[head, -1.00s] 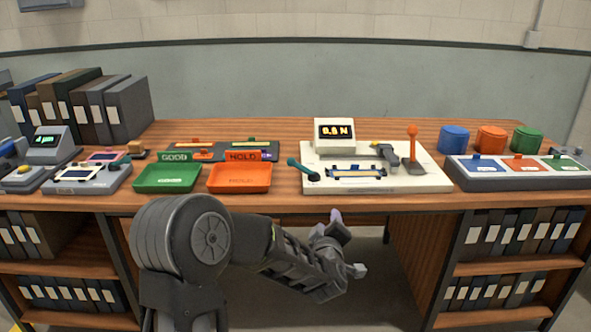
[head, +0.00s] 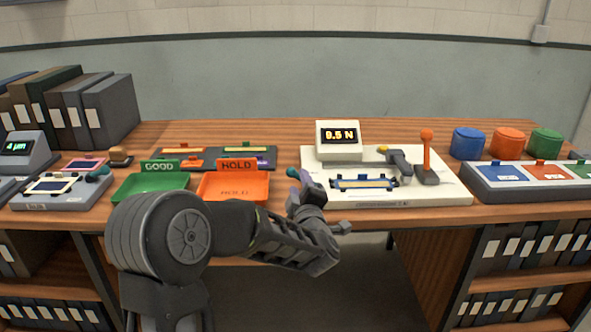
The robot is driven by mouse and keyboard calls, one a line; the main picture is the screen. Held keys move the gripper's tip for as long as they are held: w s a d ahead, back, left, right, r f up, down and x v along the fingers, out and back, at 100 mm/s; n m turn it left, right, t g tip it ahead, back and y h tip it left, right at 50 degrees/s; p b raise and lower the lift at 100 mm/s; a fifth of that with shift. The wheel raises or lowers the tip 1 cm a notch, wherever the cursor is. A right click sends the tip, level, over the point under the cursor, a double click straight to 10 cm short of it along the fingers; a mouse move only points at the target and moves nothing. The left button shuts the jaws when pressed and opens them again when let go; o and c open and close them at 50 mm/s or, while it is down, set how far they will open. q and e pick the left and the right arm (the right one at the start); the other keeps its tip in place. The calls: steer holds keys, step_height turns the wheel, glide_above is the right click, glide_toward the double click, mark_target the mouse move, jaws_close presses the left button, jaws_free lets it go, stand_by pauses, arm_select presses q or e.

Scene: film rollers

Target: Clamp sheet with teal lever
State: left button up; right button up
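The white test fixture (head: 440,190) stands on the bench right of centre. A dark blue frame with a pale sheet (head: 365,183) lies on its top. The teal lever (head: 293,173) shows at the fixture's left edge, partly hidden behind my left gripper. My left gripper (head: 320,203) is in front of the fixture's left corner, close to the lever. Its fingers look spread apart, with nothing seen between them. I cannot tell whether it touches the lever. My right gripper is not in view.
The fixture carries a display (head: 339,136) reading about 0.5 N, a grey clamp (head: 400,162) and an orange-knobbed lever (head: 427,150). A green GOOD tray (head: 150,184) and orange HOLD tray (head: 232,187) stand left. Another teal-knobbed device (head: 62,191) is at far left.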

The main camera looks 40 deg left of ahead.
arm_select(q)
steer(key=x, duration=0.8)
steer(key=shift+c, duration=0.6)
jaws_close()
stand_by(0.9)
